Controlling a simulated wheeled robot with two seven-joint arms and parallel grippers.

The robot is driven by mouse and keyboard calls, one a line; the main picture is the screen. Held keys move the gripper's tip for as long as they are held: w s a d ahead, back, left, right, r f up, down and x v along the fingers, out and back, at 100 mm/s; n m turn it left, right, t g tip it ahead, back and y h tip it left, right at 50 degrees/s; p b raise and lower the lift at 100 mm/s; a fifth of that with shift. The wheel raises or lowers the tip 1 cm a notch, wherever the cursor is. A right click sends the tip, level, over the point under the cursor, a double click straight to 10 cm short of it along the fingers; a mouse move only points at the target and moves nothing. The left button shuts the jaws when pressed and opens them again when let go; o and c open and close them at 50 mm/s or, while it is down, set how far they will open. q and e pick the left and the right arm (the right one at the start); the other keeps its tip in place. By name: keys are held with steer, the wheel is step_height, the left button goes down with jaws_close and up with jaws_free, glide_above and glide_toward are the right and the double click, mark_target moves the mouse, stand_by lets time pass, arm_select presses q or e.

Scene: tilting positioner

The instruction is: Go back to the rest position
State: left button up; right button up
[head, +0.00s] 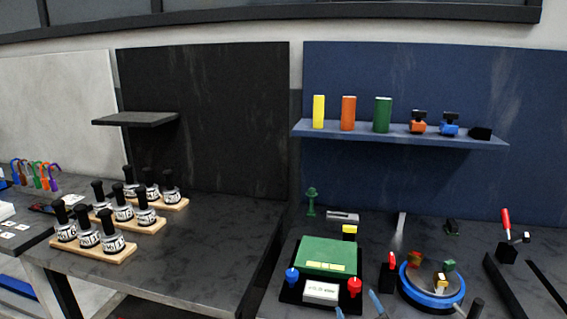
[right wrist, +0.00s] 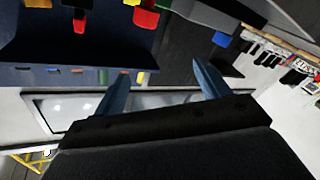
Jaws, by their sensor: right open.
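My right gripper (head: 358,307) shows only as two blue fingertips at the bottom edge of the head view, in front of the positioner with a green plate (head: 327,251). In the right wrist view its two blue fingers (right wrist: 162,86) stand wide apart with nothing between them. It is open and empty. A blue-rimmed round stand (head: 431,303) with small coloured blocks is to the right of the fingertips in the head view. My left gripper is not in view.
A blue knob (head: 292,277) and a red knob (head: 355,288) flank a white labelled box (head: 321,292). A blue shelf (head: 400,134) holds coloured blocks. Several bottles on wooden racks (head: 95,253) stand on the left table, whose right part is clear.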

steer(key=s+d+f+m+g+h, duration=0.4)
steer(key=s+f+g, duration=0.3)
steer(key=s+f, duration=0.6)
steer(key=s+f+m+g+y, duration=0.1)
steer(key=s+f+g, duration=0.3)
steer(key=s, duration=0.4)
steer(key=s+f+m+g+y, duration=0.1)
steer(key=s+f+g, duration=0.35)
steer(key=s, duration=0.35)
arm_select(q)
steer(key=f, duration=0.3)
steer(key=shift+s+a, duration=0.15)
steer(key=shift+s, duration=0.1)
arm_select(e)
steer(key=s+a+f, duration=0.1)
steer(key=a+f, duration=0.2)
steer(key=f, duration=1)
steer(key=s+a+f+g, duration=0.1)
steer(key=a+f, duration=0.2)
steer(key=f, duration=1)
steer(key=shift+s+y, duration=0.15)
steer(key=shift+y, duration=0.15)
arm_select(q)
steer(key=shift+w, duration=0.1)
arm_select(e)
steer(key=shift+f+g, duration=0.1)
steer(key=shift+g, duration=0.15)
